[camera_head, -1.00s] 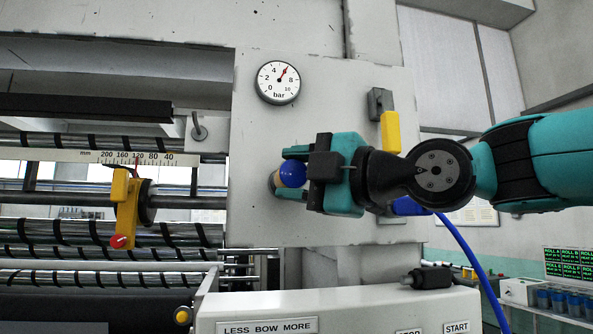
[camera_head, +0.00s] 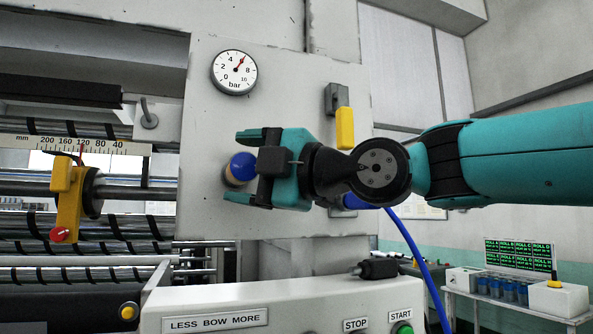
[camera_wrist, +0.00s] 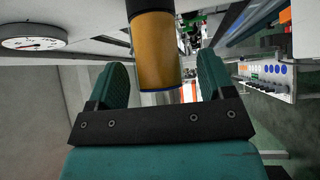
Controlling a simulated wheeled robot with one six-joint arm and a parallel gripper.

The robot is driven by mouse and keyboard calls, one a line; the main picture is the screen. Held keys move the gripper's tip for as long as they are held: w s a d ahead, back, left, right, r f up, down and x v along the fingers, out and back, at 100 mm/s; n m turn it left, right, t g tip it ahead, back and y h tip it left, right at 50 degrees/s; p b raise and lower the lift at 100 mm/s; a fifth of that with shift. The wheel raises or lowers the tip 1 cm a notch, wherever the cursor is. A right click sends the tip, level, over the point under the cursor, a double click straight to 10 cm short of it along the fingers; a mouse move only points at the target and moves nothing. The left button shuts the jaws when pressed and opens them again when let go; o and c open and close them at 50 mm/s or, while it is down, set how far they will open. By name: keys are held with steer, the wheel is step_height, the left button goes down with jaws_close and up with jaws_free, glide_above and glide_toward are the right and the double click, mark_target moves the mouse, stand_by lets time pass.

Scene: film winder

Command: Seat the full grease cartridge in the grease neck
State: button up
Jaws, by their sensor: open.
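The grease cartridge shows a round blue end (camera_head: 242,166) and a tan band behind it in the head view, in front of the pale machine plate (camera_head: 205,120). In the wrist view its amber body (camera_wrist: 157,55) stands between the fingers, with a dark part above it. My gripper (camera_head: 240,168) is open, one finger above the cartridge and one below. In the wrist view (camera_wrist: 163,72) there is a gap on both sides. The grease neck is not clearly visible. I cannot tell how deep the cartridge sits.
A pressure gauge (camera_head: 234,72) is above the cartridge. A yellow handle (camera_head: 345,128) sits above my wrist. A blue hose (camera_head: 415,255) hangs below it. A control box (camera_head: 290,300) with START and STOP labels stands below. Rollers and a yellow slider (camera_head: 68,200) are at left.

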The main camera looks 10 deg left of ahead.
steer(key=shift+s+d+f+b, duration=0.1)
steer(key=shift+d+f+b, duration=0.1)
steer(key=shift+d+b, duration=0.25)
steer(key=b+v, duration=0.7)
steer(key=v, duration=0.9)
steer(key=shift+d+b, duration=0.25)
steer(key=shift+b, duration=0.05)
steer(key=shift+s+r, duration=0.1)
stand_by(0.6)
